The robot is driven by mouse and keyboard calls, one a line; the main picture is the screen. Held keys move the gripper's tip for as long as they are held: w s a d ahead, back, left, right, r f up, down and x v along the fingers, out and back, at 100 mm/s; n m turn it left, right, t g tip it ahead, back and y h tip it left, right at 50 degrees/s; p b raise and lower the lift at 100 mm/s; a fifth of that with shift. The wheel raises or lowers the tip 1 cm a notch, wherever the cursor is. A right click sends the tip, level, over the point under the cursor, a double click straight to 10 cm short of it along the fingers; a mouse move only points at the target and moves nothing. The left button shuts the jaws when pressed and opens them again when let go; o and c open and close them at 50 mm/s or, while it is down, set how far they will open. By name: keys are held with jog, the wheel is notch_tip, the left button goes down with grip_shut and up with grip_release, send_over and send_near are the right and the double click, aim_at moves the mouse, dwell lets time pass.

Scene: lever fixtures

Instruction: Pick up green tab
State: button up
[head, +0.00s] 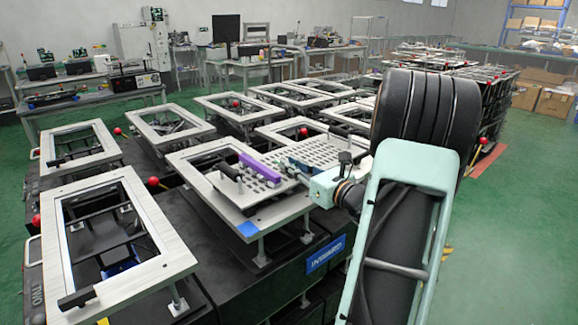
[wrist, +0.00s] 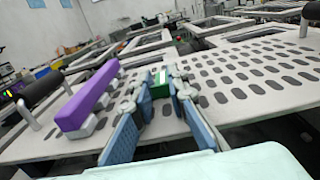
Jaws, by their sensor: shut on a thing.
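The green tab (wrist: 160,79) shows as a small green block in the wrist view, between the blue-grey fingers of my gripper (wrist: 160,90). The fingers are closed on it. Its lower part is hidden by the fingers, and I cannot tell whether it touches the plate. In the head view my gripper is small, over the light fixture plate (head: 246,192), and the green tab cannot be made out there. A purple bar (wrist: 87,103) lies left of my gripper; it also shows in the head view (head: 259,167).
A black handle (wrist: 41,90) on metal posts stands left of the purple bar. A perforated plate (wrist: 262,75) with dark oval slots spreads to the right. Several grey frames (head: 135,225) with red knobs stand around. Green floor (head: 520,220) is clear at the right.

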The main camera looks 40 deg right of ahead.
jog(key=shift+r, duration=0.1)
jog(key=shift+r, duration=0.25)
notch_tip(320, 180, up, 2)
jog(key=shift+r+p, duration=0.15)
jog(key=shift+p, duration=0.2)
jog(key=s+a+r+p, duration=0.2)
jog(key=s+a+r, duration=0.4)
jog(key=s+r, duration=0.4)
jog(key=s, duration=0.2)
jog(key=shift+s+a, duration=0.15)
jog(key=shift+s, duration=0.15)
jog(key=shift+w+p, duration=0.1)
jog(key=shift+p, duration=0.25)
